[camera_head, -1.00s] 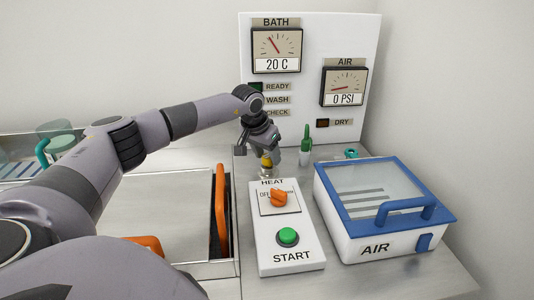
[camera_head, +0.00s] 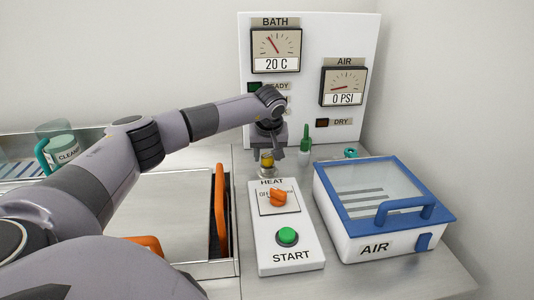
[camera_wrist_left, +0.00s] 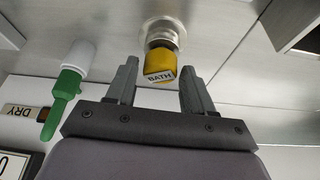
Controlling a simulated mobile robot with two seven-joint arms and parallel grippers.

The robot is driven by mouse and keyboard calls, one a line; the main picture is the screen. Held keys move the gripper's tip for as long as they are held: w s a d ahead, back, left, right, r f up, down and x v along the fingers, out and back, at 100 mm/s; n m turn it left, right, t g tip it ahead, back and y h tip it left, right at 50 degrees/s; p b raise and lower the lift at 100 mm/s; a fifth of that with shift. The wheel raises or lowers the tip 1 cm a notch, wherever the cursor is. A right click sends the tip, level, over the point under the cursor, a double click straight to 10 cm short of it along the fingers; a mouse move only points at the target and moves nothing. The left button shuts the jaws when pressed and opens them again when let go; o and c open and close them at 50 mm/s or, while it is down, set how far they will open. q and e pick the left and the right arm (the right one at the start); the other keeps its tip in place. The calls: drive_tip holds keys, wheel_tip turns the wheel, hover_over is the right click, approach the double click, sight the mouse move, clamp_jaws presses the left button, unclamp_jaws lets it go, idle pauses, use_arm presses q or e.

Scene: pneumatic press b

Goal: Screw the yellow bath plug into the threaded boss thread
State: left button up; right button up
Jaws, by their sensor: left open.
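The yellow bath plug (camera_head: 267,160) sits upright on the metal threaded boss (camera_head: 266,173), just behind the heat and start panel. In the left wrist view the plug (camera_wrist_left: 161,66) shows its BATH label, with the round silver boss (camera_wrist_left: 162,31) directly beyond it. How deep the thread is engaged cannot be seen. My left gripper (camera_head: 268,153) is behind the plug in the head view. In the left wrist view its two fingers (camera_wrist_left: 158,68) are apart, one on each side of the plug, with gaps visible. My right gripper is not in view.
The white panel (camera_head: 257,243) with an orange knob and green button stands in front of the boss. A green-capped bottle (camera_head: 305,142) is to the right. The blue-lidded AIR box (camera_head: 440,221) stands farther right. A tank with an orange handle (camera_head: 221,210) lies left.

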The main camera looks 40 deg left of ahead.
use_arm(q)
drive_tip(key=n+g, duration=0.1)
drive_tip(key=n, duration=0.3)
drive_tip(key=shift+w+y, duration=0.1)
drive_tip(key=shift+y, duration=0.3)
drive_tip(key=shift+c, duration=0.3)
drive_tip(key=c, duration=0.5)
drive_tip(key=m, duration=0.3)
drive_tip(key=m+t+h, duration=0.1)
drive_tip(key=m, duration=0.2)
drive_tip(key=shift+a+h, duration=0.1)
drive_tip(key=shift+h, duration=0.2)
drive_tip(key=m+h, duration=0.1)
drive_tip(key=m, duration=0.2)
drive_tip(key=m+t+h, duration=0.1)
drive_tip(key=m, duration=0.2)
drive_tip(key=shift+s+a, duration=0.1)
drive_tip(key=shift+s, duration=0.1)
drive_tip(key=o, duration=0.6)
drive_tip(key=shift+c, duration=0.2)
